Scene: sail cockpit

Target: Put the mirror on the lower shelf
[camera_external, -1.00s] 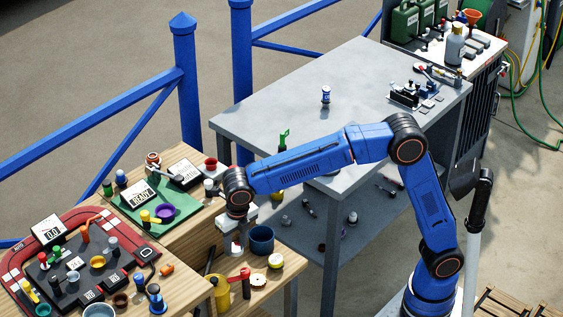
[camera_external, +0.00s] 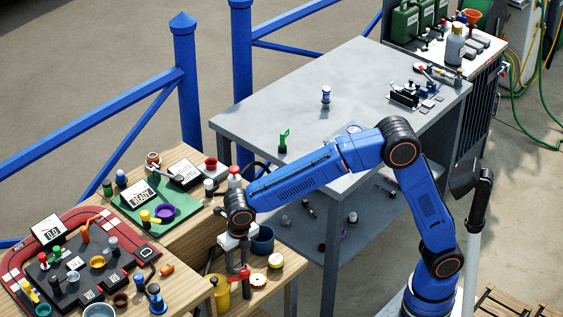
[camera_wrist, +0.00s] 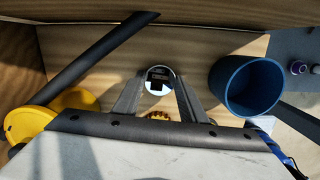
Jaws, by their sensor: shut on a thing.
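The mirror (camera_wrist: 160,82) is a small round disc with a dark reflection in it, seen between my fingertips in the wrist view. My gripper (camera_external: 238,258) points down over the low wooden shelf (camera_external: 268,284) of the bench and is shut on the mirror. I cannot make out the mirror in the external view, nor tell whether it touches the wood below. The wrist view shows wooden boards beneath and around my gripper (camera_wrist: 160,94).
A blue pot (camera_external: 263,243) stands close right of my gripper and also shows in the wrist view (camera_wrist: 246,86). A yellow container (camera_external: 220,292) is at its left. Small round items (camera_external: 274,261) and a dark bar (camera_wrist: 98,57) are near. The grey table (camera_external: 300,105) has a cluttered lower level.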

